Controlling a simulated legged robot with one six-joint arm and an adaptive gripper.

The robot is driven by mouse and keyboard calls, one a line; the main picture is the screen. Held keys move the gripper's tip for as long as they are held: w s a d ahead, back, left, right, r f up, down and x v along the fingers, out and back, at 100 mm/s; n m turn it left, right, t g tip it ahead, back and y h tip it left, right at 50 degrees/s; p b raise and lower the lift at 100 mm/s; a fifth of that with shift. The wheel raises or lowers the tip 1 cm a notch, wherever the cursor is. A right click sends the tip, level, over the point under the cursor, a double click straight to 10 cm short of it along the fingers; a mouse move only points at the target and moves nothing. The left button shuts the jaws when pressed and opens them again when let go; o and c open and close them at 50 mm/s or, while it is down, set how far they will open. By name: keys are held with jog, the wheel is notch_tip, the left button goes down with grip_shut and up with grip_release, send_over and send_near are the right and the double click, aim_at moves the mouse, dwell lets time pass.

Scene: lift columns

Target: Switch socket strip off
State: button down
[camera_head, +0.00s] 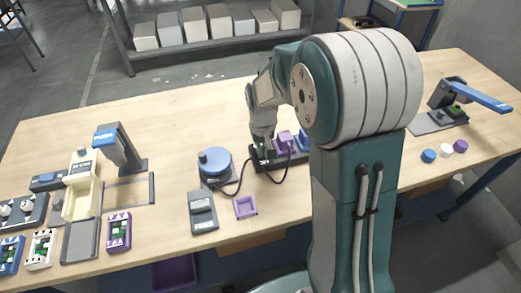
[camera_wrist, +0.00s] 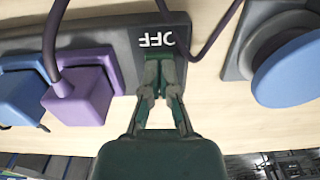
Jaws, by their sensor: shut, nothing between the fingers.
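The dark socket strip (camera_head: 287,161) lies on the wooden table near the middle, partly hidden by my arm. In the wrist view the strip (camera_wrist: 112,34) runs across the upper left, with white OFF lettering (camera_wrist: 158,39) near its right end. A purple plug (camera_wrist: 80,92) and a blue plug (camera_wrist: 22,95) sit in it, left of my gripper. My gripper (camera_head: 263,157) points down at the strip's left end. In the wrist view its fingertips (camera_wrist: 163,75) are together, empty, beside the lettering. They hide the switch area, and I cannot tell whether they touch it.
A round blue-topped device (camera_head: 214,163) stands just left of the strip, with a dark cable between them. A grey meter-like box (camera_head: 203,212) and a purple tray (camera_head: 245,207) lie in front. Several small fixtures fill the table's left end.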

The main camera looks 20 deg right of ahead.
jog(key=shift+w+r, duration=0.1)
jog(key=shift+r, duration=3.4)
jog(key=shift+r, duration=0.1)
jog(key=s+r+t, duration=0.2)
jog(key=s+r, duration=0.3)
jog(key=s, duration=0.5)
jog(key=s+r+t, duration=0.3)
jog(key=s+r, duration=0.3)
jog(key=s, duration=0.5)
jog(key=shift+t, duration=0.3)
